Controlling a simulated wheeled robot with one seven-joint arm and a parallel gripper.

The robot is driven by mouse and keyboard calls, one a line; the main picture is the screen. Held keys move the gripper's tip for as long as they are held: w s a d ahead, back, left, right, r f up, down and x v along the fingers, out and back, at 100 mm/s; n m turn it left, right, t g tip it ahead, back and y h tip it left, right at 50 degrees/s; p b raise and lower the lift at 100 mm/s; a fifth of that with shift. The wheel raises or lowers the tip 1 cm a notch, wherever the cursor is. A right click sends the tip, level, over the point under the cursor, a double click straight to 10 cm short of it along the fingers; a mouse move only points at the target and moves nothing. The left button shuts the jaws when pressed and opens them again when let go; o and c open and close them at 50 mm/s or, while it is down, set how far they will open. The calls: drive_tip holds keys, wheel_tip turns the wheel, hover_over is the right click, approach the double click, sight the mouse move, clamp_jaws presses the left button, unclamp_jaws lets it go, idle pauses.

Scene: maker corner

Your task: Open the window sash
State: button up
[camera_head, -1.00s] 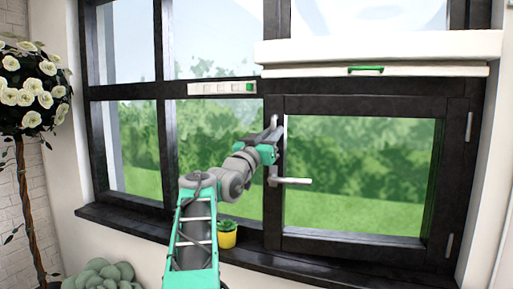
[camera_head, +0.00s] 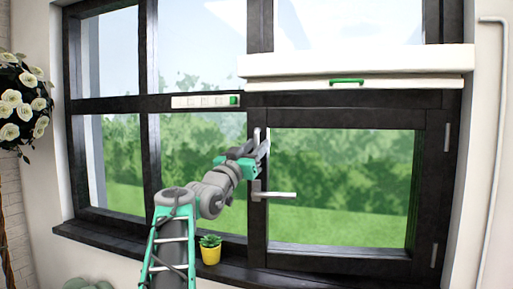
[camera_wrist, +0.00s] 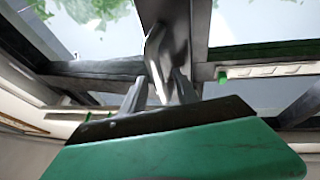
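The window sash (camera_head: 432,190) is the black-framed lower right pane, hinged on its right side. It looks flush in its frame. A silver lever handle (camera_head: 275,195) on its left stile lies horizontal, pointing right. An upright silver pull handle (camera_head: 257,134) is above it, partly hidden by my gripper (camera_head: 262,147). In the wrist view, my gripper (camera_wrist: 160,80) has its fingers apart, with a metal handle (camera_wrist: 165,50) at and between the tips. I cannot tell whether the fingers touch it.
A yellow pot with a plant (camera_head: 210,254) stands on the dark sill (camera_head: 110,238), below my arm. A white blind box (camera_head: 360,62) with a green handle (camera_head: 347,81) is above the sash. A white switch strip (camera_head: 200,101) is left of it. White roses (camera_head: 22,105) are at far left.

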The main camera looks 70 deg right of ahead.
drive_tip(key=b+v, duration=0.3)
drive_tip(key=v, duration=0.4)
drive_tip(key=shift+a, duration=0.25)
drive_tip(key=shift+f, duration=0.15)
